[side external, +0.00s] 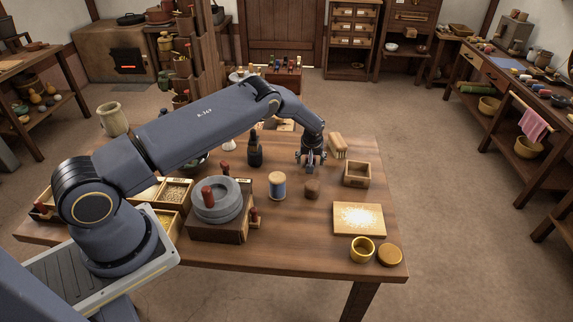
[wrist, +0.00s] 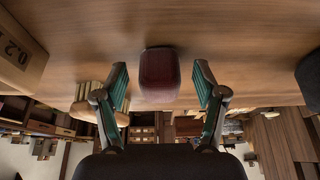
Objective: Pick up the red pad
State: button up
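The red pad (wrist: 159,73) is a dark red, rounded block on the wooden table in the wrist view. It shows in the middle, beyond and between my fingertips, with a gap on both sides. My gripper (wrist: 160,80) is open and empty, its two green-lined fingers spread apart. In the side external view my gripper (side external: 311,164) hangs low over the far part of the table. I cannot make out the pad for certain there; my gripper may hide it.
A brush (side external: 337,146) and an open wooden box (side external: 357,180) stand to the right of my gripper. A dark bottle (side external: 255,155) stands left. Bare table (side external: 300,235) shows at the front.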

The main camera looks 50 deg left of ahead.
jog(key=c, duration=1.1)
jog(key=shift+r, duration=0.1)
